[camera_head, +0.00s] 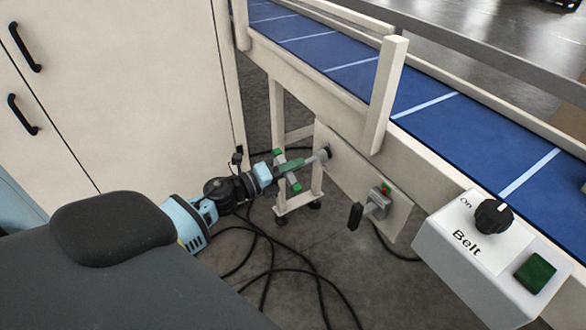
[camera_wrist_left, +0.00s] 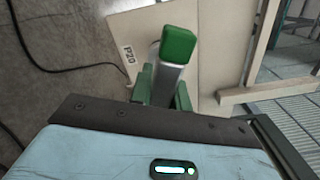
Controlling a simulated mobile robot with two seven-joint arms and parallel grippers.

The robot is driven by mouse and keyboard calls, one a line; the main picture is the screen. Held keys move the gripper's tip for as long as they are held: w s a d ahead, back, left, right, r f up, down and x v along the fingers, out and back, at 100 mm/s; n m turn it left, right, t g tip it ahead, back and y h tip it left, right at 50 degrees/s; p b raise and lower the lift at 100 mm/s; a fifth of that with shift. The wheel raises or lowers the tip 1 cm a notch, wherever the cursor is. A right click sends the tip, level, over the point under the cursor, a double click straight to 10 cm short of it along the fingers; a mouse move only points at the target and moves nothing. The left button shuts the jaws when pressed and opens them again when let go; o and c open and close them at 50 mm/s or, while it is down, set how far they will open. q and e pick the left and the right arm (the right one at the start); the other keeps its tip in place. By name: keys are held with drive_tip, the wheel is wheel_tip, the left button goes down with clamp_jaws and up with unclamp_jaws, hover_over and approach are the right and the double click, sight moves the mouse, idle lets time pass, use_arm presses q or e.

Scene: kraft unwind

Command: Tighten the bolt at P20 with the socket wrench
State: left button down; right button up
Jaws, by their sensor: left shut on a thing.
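A grey shaft runs from the gripper to a dark end (camera_head: 325,153) against the pale panel (camera_head: 342,168) under the conveyor. The bolt is hidden; I cannot tell whether the socket is fully seated. My right gripper is out of view.
The blue conveyor (camera_head: 425,75) and Belt control box (camera_head: 480,262) stand above. A white cabinet (camera_head: 120,85) is at left. Black cables (camera_head: 275,258) lie on the floor.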

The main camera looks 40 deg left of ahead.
use_arm(q)
drive_tip(key=m+b, duration=0.2)
drive_tip(key=m, duration=0.2)
drive_tip(key=shift+w+d+f, duration=0.1)
drive_tip(key=shift+d, duration=0.05)
drive_tip(key=m+b, duration=0.1)
drive_tip(key=m, duration=0.2)
drive_tip(key=shift+b, duration=0.4)
drive_tip(key=m+b, duration=0.1)
drive_tip(key=m, duration=0.2)
drive_tip(key=shift+w+m+b, duration=0.1)
drive_tip(key=shift+m+b, duration=0.3)
drive_tip(key=shift+m, duration=0.3)
drive_tip(key=shift+r, duration=0.2)
drive_tip(key=shift+s+f, duration=0.1)
drive_tip(key=shift+s, duration=0.1)
drive_tip(key=shift+b+v, duration=0.75)
drive_tip(key=shift+v, duration=1.55)
